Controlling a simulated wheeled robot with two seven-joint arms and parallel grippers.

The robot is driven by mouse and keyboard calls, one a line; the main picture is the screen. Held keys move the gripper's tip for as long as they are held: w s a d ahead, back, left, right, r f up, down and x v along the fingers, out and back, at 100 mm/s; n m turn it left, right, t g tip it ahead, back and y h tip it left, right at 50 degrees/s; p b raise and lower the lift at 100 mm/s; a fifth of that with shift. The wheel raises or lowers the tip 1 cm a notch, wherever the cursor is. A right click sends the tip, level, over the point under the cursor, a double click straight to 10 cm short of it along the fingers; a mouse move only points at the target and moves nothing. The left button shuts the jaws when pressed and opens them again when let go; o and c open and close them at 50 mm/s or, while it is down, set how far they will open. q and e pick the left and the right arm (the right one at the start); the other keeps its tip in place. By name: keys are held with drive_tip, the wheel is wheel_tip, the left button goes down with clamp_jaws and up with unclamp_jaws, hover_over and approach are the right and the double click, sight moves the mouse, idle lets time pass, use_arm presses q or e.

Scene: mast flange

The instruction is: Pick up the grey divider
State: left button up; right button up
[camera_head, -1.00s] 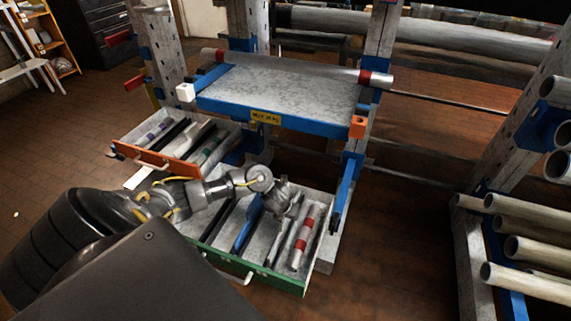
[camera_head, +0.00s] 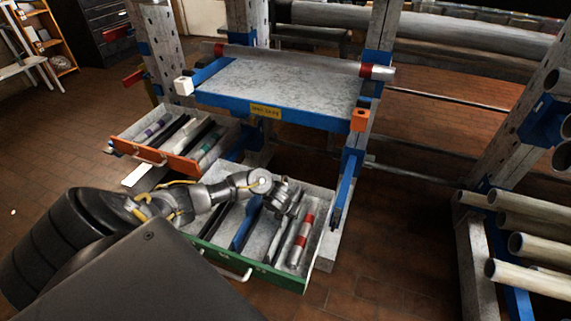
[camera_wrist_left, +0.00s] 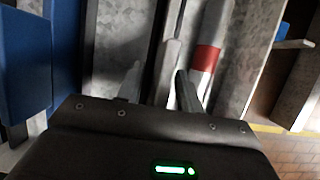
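The grey divider (camera_head: 278,240) stands in the pulled-out green-fronted drawer, between the blue divider and a silver tube with red bands. In the left wrist view the grey divider (camera_wrist_left: 171,55) runs up the picture as a narrow bar. My left gripper (camera_head: 287,202) reaches down into this drawer from the left. In the wrist view my left gripper (camera_wrist_left: 160,82) is open, with one finger on each side of the bar. The right finger looks close to it, and a gap shows at the left finger. I cannot tell whether they touch. My right gripper is not in view.
The blue divider (camera_head: 245,224) and the red-banded tube (camera_head: 301,240) lie close by. An orange-fronted drawer (camera_head: 160,157) is open at the left. A grey shelf with a blue edge (camera_head: 235,103) overhangs behind the arm. Pipes are racked at the right (camera_head: 530,247).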

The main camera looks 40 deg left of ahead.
use_arm(q)
drive_tip(key=shift+f, duration=0.2)
idle(0.3)
clamp_jaws()
